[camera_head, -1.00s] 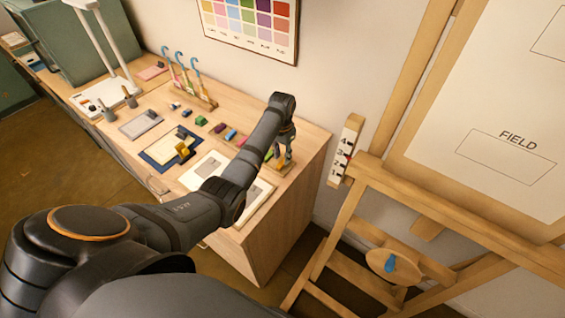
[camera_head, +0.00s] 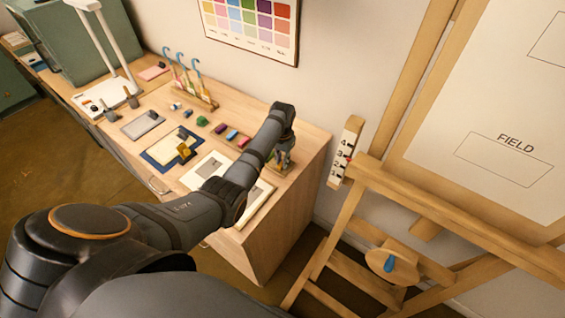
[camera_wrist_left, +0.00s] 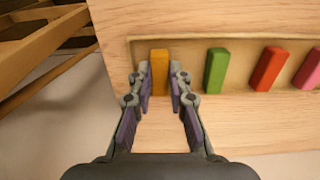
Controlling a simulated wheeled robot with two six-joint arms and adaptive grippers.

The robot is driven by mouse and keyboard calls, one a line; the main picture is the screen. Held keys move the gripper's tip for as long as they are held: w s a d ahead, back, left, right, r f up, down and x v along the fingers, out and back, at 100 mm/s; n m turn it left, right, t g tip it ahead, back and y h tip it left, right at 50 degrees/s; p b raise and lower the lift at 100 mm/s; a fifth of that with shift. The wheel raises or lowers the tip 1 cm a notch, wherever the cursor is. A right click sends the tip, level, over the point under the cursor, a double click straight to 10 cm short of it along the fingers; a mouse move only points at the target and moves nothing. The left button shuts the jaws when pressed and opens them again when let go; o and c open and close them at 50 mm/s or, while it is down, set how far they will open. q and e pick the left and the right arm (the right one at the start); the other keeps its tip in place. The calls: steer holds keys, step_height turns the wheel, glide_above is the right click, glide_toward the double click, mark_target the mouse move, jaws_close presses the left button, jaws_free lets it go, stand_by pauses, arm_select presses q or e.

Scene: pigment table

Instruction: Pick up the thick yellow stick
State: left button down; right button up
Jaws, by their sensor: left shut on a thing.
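The thick yellow stick (camera_wrist_left: 159,72) stands out at the left end of a shallow wooden tray (camera_wrist_left: 198,42) in the left wrist view. My left gripper (camera_wrist_left: 160,82) has one finger on each side of it and is shut on it. The stick still lies in the tray's recess. In the head view my left gripper (camera_head: 284,160) points down at the right end of the table, and the yellow stick is hard to make out there. My right gripper is not in view.
Beside the yellow stick lie a green stick (camera_wrist_left: 215,70), a red stick (camera_wrist_left: 268,68) and a pink stick (camera_wrist_left: 310,70). The wooden table (camera_head: 290,215) ends just right of my gripper. An easel (camera_head: 375,175) stands farther right.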

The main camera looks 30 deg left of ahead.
arm_select(q)
steer(key=shift+r, duration=0.4)
steer(key=s+d+r+p, duration=0.3)
steer(key=s+r+p, duration=0.3)
steer(key=s+r, duration=0.6)
steer(key=shift+s+d+p, duration=0.2)
steer(key=shift+s+p, duration=0.15)
steer(key=shift+s, duration=0.4)
